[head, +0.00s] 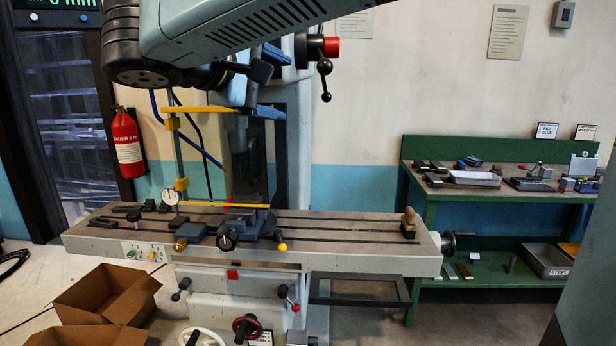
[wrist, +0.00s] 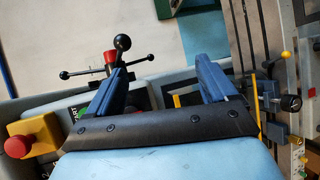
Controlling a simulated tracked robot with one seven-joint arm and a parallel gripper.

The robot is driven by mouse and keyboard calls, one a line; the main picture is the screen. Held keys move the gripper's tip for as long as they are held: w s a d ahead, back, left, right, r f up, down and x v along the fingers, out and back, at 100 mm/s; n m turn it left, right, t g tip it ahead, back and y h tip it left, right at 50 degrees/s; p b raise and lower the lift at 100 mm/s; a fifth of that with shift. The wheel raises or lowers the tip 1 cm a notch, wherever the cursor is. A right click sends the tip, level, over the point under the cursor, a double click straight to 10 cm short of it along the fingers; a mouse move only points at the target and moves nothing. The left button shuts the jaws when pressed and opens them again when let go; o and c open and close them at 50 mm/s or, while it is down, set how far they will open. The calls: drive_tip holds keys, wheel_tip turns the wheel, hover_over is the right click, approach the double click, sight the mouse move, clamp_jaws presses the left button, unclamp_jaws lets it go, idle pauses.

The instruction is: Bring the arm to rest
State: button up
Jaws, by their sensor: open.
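My gripper (wrist: 161,65) shows in the wrist view with its two blue fingers spread apart and nothing between them. Beyond the fingers are the milling machine's red knob (wrist: 109,57) and black ball-ended levers (wrist: 122,42). In the head view my grey arm (head: 225,25) reaches across the top, in front of the machine's upper part. My gripper is hard to make out there against the machine head. The fingers appear clear of the machine table (head: 350,258).
A vise (head: 245,222) and several small parts lie on the machine table, beside a yellow-edged guard (head: 180,150). A green workbench (head: 430,190) with parts stands at right. Cardboard boxes (head: 105,295) are at lower left. A red emergency button (wrist: 17,147) is near the gripper's left side.

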drive_tip(key=d+f+m+g, duration=0.2)
drive_tip(key=d+f+g, duration=0.3)
drive_tip(key=d, duration=0.8)
drive_tip(key=s+d+f+m+y, duration=0.4)
drive_tip(key=s+d+f, duration=0.1)
drive_tip(key=d+f, duration=0.3)
drive_tip(key=s+d+f+m+g+y, duration=0.1)
drive_tip(key=s+d+f+m+y, duration=0.3)
drive_tip(key=d+f, duration=0.4)
drive_tip(key=shift+s+f+m+y, duration=0.2)
drive_tip(key=shift+s+m+y, duration=0.1)
drive_tip(key=shift+s+m, duration=0.7)
